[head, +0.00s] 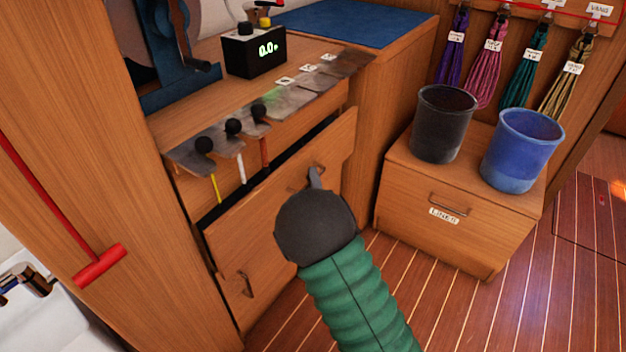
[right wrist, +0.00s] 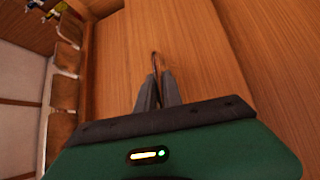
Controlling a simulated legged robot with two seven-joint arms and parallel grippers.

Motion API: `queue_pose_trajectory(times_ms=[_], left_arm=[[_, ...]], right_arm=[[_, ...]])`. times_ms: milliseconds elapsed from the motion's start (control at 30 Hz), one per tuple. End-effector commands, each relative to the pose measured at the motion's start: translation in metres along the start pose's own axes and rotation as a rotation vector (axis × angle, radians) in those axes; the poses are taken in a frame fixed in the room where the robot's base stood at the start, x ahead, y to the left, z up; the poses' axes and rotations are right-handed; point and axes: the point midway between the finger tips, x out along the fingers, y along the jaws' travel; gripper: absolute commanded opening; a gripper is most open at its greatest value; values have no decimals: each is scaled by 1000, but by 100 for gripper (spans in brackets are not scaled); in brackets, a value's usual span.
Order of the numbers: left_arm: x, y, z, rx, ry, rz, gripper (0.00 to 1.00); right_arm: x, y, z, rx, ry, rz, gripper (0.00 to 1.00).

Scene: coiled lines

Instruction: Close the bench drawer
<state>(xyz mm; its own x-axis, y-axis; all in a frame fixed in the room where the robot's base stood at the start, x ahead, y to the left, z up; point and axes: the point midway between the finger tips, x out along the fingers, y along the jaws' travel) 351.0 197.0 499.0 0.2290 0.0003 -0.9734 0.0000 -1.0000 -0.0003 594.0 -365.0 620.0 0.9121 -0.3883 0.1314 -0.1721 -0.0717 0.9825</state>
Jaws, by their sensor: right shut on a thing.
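The bench drawer (head: 268,205) is a wooden front under the worktop, in the middle of the head view. It stands out from the bench, with a dark gap showing along its top edge. My right gripper (head: 315,178) is at the drawer's handle, and its dark wrist and green arm hide part of the front. In the right wrist view the two grey fingers (right wrist: 157,88) are together on the thin drawer handle (right wrist: 155,62), against the wooden front. My left gripper is in neither view.
A lower front with a handle (head: 244,284) lies below the drawer. Coiled lines (head: 490,65) hang behind. Planked floor is clear at lower right.

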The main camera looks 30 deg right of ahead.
Motion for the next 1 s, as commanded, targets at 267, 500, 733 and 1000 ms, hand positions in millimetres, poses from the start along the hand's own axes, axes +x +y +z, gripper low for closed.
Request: queue_pose_trajectory(times_ms=[267,500,733,1000], left_arm=[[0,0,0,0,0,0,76],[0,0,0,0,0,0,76],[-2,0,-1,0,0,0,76],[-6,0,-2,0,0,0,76]], right_arm=[[-2,-5,-1,-1,3,-12,0],[-2,-6,-2,-1,3,-14,0],[7,-7,-11,-2,7,-13,0],[29,-14,-33,-2,5,-15,0]])
